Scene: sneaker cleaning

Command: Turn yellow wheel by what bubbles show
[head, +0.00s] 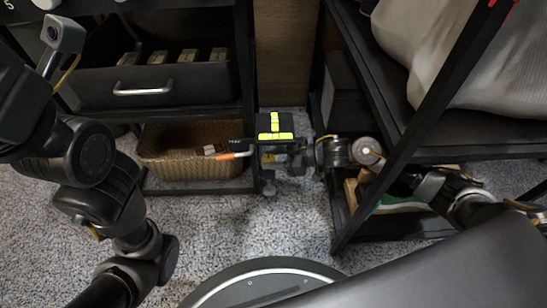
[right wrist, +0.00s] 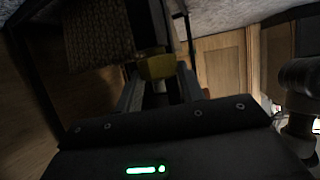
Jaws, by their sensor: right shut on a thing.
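My right gripper (head: 232,149) hangs in the gap between two dark shelf units, its body lit by yellow strips and its fingers toward the left. In the right wrist view its fingers (right wrist: 158,82) are shut on a small yellowish block-like thing (right wrist: 156,65). In the head view an orange-tipped piece (head: 224,156) shows at the fingers; I cannot tell whether it is the same thing. I cannot make out a yellow wheel or any bubbles for certain.
A woven basket (head: 185,165) stands on the left unit's lower shelf, close by the right gripper; a drawer (head: 165,88) is above it. A green thing (head: 398,204) lies low in the right unit. Grey carpet (head: 225,220) is open in front.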

